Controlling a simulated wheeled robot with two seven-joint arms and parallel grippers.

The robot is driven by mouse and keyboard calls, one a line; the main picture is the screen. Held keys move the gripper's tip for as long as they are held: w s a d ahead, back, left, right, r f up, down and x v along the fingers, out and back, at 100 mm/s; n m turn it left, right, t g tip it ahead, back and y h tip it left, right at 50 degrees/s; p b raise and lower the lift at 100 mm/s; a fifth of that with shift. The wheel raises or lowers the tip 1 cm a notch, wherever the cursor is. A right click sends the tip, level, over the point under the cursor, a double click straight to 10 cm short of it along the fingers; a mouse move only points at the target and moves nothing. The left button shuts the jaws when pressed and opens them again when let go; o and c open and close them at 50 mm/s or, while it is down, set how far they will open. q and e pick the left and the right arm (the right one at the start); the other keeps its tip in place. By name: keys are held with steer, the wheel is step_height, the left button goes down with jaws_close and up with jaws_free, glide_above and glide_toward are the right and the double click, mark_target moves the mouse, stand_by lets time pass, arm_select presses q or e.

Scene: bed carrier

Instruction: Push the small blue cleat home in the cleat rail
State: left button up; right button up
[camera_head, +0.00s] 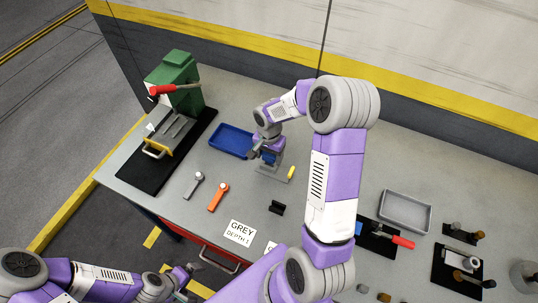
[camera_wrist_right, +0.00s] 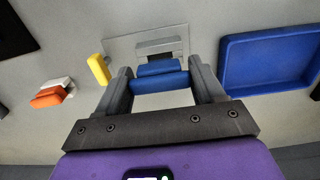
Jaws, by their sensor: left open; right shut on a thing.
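The small blue cleat (camera_wrist_right: 160,82) is between the two fingers of my right gripper (camera_wrist_right: 160,70), which is shut on it. In the head view the right gripper (camera_head: 268,157) is over the bench, and the blue of the cleat shows only in part there. The cleat rail (camera_wrist_right: 157,48) is a grey stepped block on a pale plate, just beyond the cleat in the wrist view. Whether the cleat touches the rail I cannot tell. My left gripper (camera_head: 185,273) is open and empty, low at the bench's front edge.
A blue tray (camera_head: 231,141) lies left of the right gripper, and a yellow piece (camera_head: 291,173) lies to its right. An orange-handled tool (camera_head: 218,197), a grey one (camera_head: 194,185) and a black block (camera_head: 277,208) lie nearer. A green press (camera_head: 173,75) stands at the left.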

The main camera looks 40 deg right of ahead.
steer(key=shift+f+b, duration=0.3)
steer(key=shift+b, duration=0.05)
stand_by(0.3)
